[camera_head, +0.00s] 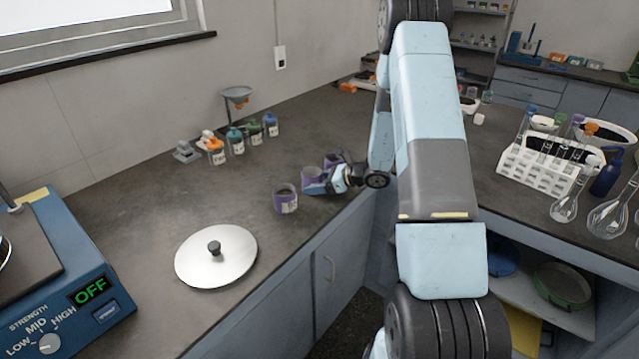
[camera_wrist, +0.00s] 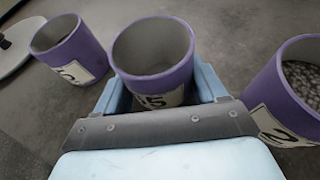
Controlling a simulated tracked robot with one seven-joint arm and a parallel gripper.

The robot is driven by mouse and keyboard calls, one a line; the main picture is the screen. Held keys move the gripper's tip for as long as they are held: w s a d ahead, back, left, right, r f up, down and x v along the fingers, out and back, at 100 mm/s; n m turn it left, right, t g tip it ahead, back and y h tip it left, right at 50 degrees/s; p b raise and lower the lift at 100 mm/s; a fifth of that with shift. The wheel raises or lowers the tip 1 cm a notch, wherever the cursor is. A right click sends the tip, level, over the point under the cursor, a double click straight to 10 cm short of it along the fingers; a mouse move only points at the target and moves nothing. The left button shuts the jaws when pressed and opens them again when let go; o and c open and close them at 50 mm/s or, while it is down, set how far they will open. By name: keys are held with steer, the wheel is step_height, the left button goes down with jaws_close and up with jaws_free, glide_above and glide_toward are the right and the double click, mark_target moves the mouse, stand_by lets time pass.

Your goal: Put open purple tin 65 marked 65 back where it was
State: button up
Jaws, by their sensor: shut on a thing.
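Three open purple tins stand in a row near the counter's front edge. My gripper (camera_head: 318,184) is shut on the middle purple tin (camera_wrist: 155,72), which also shows in the head view (camera_head: 312,175). Its inside looks grey and bare, and its label is partly hidden by my gripper, so I cannot read the number surely. It is upright, at or close to the counter; I cannot tell if it touches. Another purple tin (camera_wrist: 75,45) is apart on the left, with a dark content. A third purple tin (camera_wrist: 285,85) with grey granules is close on the right.
A silver lid (camera_head: 215,257) lies on the counter at the front left. The blue sieve shaker (camera_head: 70,270), showing OFF, is at the far left. Several small bottles (camera_head: 236,143) and a funnel stand (camera_head: 237,98) are by the wall. Bare counter lies between them.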

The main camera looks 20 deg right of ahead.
steer(key=o, duration=1.1)
